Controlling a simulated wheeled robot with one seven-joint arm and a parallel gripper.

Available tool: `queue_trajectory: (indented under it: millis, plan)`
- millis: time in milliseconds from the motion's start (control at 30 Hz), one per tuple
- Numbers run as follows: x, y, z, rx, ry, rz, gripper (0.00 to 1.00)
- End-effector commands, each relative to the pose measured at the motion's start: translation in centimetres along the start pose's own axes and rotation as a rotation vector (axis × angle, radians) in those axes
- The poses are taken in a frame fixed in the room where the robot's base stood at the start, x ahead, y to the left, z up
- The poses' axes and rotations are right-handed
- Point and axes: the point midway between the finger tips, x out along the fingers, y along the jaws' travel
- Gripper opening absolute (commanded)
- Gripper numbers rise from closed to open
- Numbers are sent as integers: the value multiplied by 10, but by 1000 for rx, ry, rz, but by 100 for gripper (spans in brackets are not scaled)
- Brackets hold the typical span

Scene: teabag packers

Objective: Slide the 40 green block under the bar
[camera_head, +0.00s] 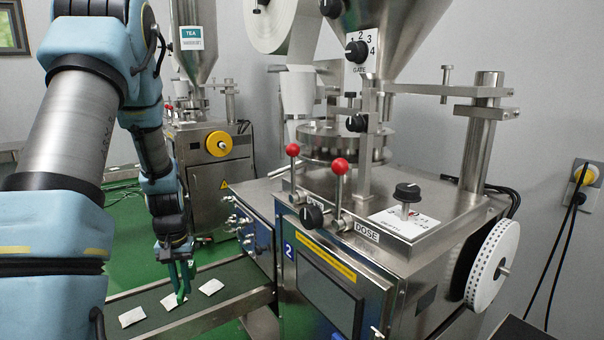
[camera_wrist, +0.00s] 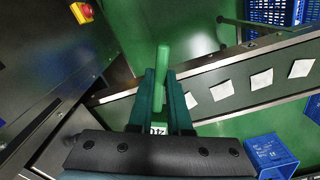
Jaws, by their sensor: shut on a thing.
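My gripper (camera_wrist: 162,78) is shut on a green block (camera_wrist: 163,62) in the wrist view. The block is long and narrow and stands out past the teal fingertips. In the head view my gripper (camera_head: 179,287) points down over the conveyor, above the white teabags. A horizontal metal bar (camera_head: 440,90) runs from a thick post at the machine's right side, above the machine top, well away from my gripper. I cannot tell for certain that it is the task's bar.
A conveyor (camera_head: 232,284) carries several teabags (camera_head: 132,316). The packer marked 2 (camera_head: 345,270) stands right of my gripper, with red-knobbed levers (camera_head: 339,167) and a black knob (camera_head: 407,192) on top. Blue crates (camera_wrist: 270,155) and a red emergency button (camera_wrist: 82,11) show in the wrist view.

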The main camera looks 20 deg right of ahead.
Motion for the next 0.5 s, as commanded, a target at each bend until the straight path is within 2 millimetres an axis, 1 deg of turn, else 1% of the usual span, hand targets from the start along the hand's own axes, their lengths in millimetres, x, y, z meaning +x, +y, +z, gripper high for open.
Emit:
queue_trajectory:
  millis: [33,67,100,167,200,267,300,367,400,467,500]
  plan:
    - [-30,20,-10,45,8,-1,0]
    - [-44,30,-15,68,9,-1,0]
    - [-61,44,-19,96,7,-1,0]
    - [-87,65,-24,140,7,0,0]
    - [-105,80,-27,168,8,0,0]
    - [-131,101,-29,209,7,0,0]
    - [-148,116,-29,237,7,1,0]
    - [-175,138,-28,278,7,1,0]
    - [-192,152,-26,305,7,1,0]
    - [-218,173,-22,346,7,1,0]
    - [-236,187,-18,372,6,1,0]
